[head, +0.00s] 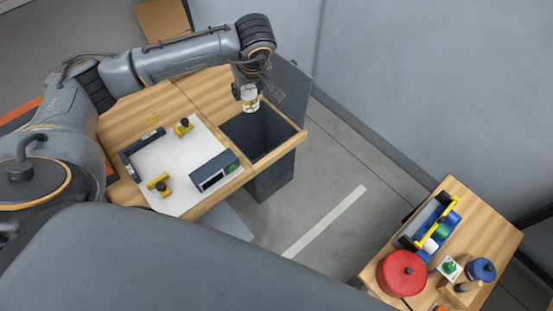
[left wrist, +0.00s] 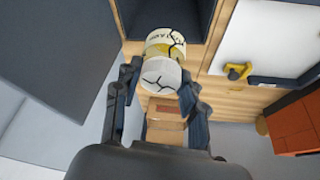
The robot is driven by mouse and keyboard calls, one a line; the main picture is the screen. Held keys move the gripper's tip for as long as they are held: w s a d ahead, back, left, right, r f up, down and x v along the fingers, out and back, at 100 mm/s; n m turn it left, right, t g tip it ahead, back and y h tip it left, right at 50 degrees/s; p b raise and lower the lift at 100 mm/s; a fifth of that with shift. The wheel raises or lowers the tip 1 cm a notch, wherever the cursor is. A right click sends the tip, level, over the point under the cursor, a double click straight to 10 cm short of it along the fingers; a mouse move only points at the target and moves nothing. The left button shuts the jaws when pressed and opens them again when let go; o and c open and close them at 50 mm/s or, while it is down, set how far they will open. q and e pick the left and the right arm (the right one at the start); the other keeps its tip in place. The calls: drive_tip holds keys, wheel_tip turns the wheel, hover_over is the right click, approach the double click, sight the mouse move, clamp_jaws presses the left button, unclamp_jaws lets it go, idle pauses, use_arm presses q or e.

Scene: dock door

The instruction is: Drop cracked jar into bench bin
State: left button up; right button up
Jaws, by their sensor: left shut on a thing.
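The cracked jar (head: 251,104) is pale with a yellow band. Dark crack lines show on it in the left wrist view (left wrist: 161,75). My left gripper (head: 247,91) is shut on the jar, with one finger on each side of it in the left wrist view. The bench bin (head: 262,138) is a dark, open-topped box set into the end of the wooden bench. In the head view the jar appears at the bin's far edge; its height above the rim is hard to tell. The bin's dark opening also shows in the left wrist view (left wrist: 166,14). My right gripper is not in view.
A white mat (head: 170,160) on the bench holds yellow pieces and a dark box-like device (head: 214,171). A second wooden table (head: 490,225) at right holds a red round container (head: 401,273) and several small items. Grey floor lies between them.

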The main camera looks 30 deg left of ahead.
use_arm(q)
drive_tip(key=shift+f, duration=0.3)
drive_tip(key=b+x, duration=0.1)
drive_tip(key=x, duration=0.2)
drive_tip(key=shift+d+f+b, duration=0.1)
drive_tip(key=shift+f+b, duration=0.2)
drive_tip(key=shift+s+d+f+b, duration=0.15)
drive_tip(key=shift+f+b, duration=0.6)
drive_tip(key=shift+f, duration=0.75)
drive_tip(key=o, duration=1.3)
drive_tip(key=v, duration=1.2)
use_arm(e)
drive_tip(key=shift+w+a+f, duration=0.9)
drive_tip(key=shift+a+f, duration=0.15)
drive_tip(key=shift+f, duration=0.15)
